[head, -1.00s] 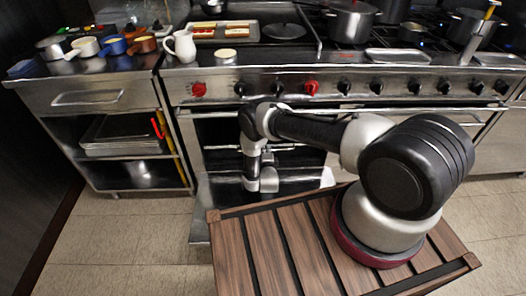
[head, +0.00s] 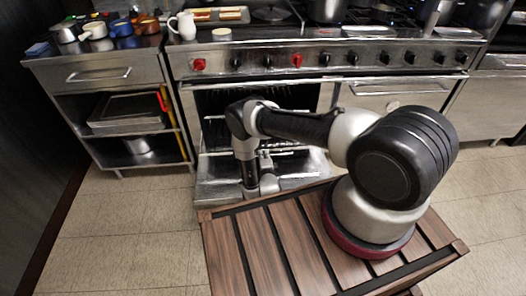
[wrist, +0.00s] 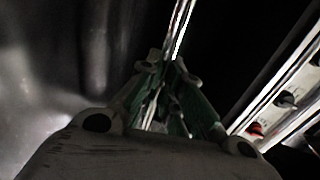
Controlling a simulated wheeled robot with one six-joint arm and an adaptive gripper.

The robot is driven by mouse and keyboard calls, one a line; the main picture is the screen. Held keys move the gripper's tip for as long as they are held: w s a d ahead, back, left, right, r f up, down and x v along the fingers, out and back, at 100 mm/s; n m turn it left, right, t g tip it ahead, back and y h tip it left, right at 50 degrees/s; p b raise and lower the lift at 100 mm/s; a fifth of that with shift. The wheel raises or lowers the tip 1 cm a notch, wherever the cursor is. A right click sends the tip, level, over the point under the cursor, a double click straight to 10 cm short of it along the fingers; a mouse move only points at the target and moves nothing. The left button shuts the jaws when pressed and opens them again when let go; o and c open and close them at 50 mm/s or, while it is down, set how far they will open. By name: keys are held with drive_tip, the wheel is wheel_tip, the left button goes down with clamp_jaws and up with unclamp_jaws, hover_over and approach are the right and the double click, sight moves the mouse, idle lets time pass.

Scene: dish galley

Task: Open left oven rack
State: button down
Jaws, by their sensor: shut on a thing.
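The left oven (head: 318,98) stands open below the range knobs, its door (head: 205,192) folded down flat. A wire rack (head: 215,134) shows in the dark cavity, its front bar (head: 296,148) low over the open door. My arm reaches down in front of the oven and hides part of the rack. The fingertips are hard to make out in the head view. In the wrist view my gripper (wrist: 172,80) is shut on a thin shiny metal bar (wrist: 183,28), which looks like the rack's bar.
A wood-slatted platform (head: 262,250) carries my arm, close to the open door. At left stands a steel cabinet (head: 100,72) with trays on its shelf and cups on top. A closed oven door (head: 395,94) is at right. Tiled floor is clear at left.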

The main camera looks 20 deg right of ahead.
drive_tip(key=shift+s+a, duration=0.1)
drive_tip(key=shift+s, duration=0.45)
drive_tip(key=c, duration=1.6)
unclamp_jaws()
drive_tip(key=v, duration=1.2)
drive_tip(key=shift+w+a, duration=0.1)
